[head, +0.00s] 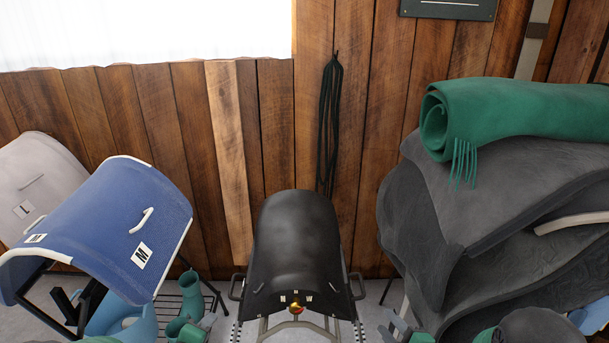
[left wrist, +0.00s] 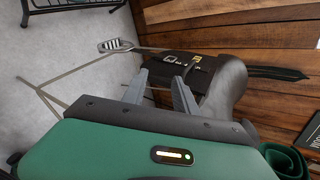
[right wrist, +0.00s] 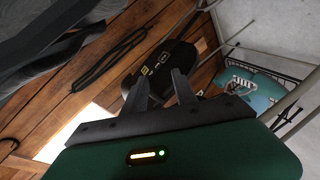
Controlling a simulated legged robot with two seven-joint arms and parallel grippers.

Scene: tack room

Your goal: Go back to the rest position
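My left gripper (head: 207,321) is at the bottom of the head view, left of a black saddle-shaped form on a stand (head: 297,245). In the left wrist view its two fingers (left wrist: 160,90) are apart with nothing between them. My right gripper (head: 393,328) is at the bottom of the head view, right of the black form. In the right wrist view its fingers (right wrist: 160,85) are apart and empty. Both grippers are clear of the black form, which shows beyond the fingers in both wrist views.
A blue saddle pad (head: 115,225) marked M lies on a rack at left, with a pale pad (head: 38,180) behind it. Dark grey saddles (head: 450,230) with a rolled green blanket (head: 520,115) stand at right. A dark rope (head: 330,125) hangs on the plank wall.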

